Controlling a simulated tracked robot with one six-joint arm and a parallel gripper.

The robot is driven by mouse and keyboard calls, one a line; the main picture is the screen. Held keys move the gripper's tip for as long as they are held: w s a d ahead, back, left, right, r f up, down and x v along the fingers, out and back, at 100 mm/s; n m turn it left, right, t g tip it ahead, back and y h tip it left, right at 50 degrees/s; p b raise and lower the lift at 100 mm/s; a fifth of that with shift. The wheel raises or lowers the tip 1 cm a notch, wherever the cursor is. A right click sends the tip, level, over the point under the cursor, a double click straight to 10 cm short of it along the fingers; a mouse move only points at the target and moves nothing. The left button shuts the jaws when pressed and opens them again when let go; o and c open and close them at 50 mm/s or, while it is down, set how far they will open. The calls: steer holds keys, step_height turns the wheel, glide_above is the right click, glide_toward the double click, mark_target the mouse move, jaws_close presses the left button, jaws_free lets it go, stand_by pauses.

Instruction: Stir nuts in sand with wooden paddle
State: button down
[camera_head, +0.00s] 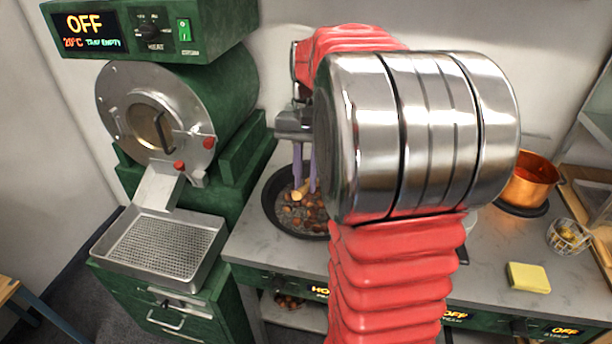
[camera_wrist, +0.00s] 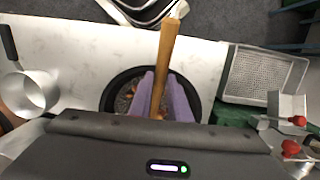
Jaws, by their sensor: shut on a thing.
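The dark round pan (camera_head: 268,207) sits on the grey counter, holding dark sand and several brown nuts (camera_head: 300,215). It also shows in the wrist view (camera_wrist: 107,98), partly hidden behind my gripper. My gripper (camera_head: 305,188) has purple fingers and is over the pan. In the wrist view my gripper (camera_wrist: 160,97) is shut on the wooden paddle (camera_wrist: 167,50), whose pale handle rises between the fingers. My arm hides the pan's right side there.
A green roaster (camera_head: 215,100) reading OFF stands left, with an empty mesh tray (camera_head: 165,245) below its chute. A metal pot (camera_wrist: 38,92) stands beside the pan.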

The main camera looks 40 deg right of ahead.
steer(key=shift+s+f, duration=0.1)
steer(key=shift+f, duration=5.9)
steer(key=shift+d, duration=0.1)
